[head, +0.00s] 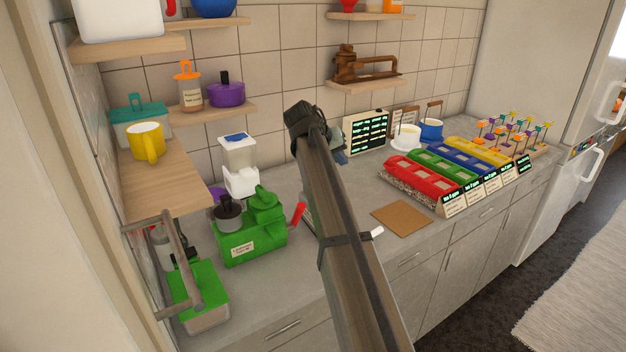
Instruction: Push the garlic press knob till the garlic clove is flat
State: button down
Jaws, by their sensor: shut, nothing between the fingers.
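A green machine (252,236) with a small white label stands on the counter left of my arm. It has a dark grey round knob-like part (228,212) on its left and a red lever (298,215) at its right. It may be the garlic press, but the label is too small to read. I cannot make out a garlic clove. My arm rises across the middle of the picture and hides part of the counter.
A white dispenser (239,165) stands behind the green machine. A green-lidded box (200,297) sits at front left under a wooden shelf (165,185) bearing a yellow mug (147,143). Coloured bins (425,180) stand at right. A brown board (401,218) lies near the counter edge.

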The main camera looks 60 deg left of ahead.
jog(key=s+a+r+y, duration=0.1)
jog(key=s+a+r, duration=0.4)
jog(key=s, duration=0.2)
jog(key=shift+r+n, duration=0.3)
jog(key=shift+w+f, duration=0.1)
jog(key=shift+f, duration=4.3)
jog(key=shift+f, duration=0.25)
jog(key=shift+f, duration=0.15)
jog(key=shift+f, duration=0.6)
jog(key=shift+d+f, duration=0.15)
jog(key=shift+f, duration=0.45)
jog(key=shift+r, duration=0.2)
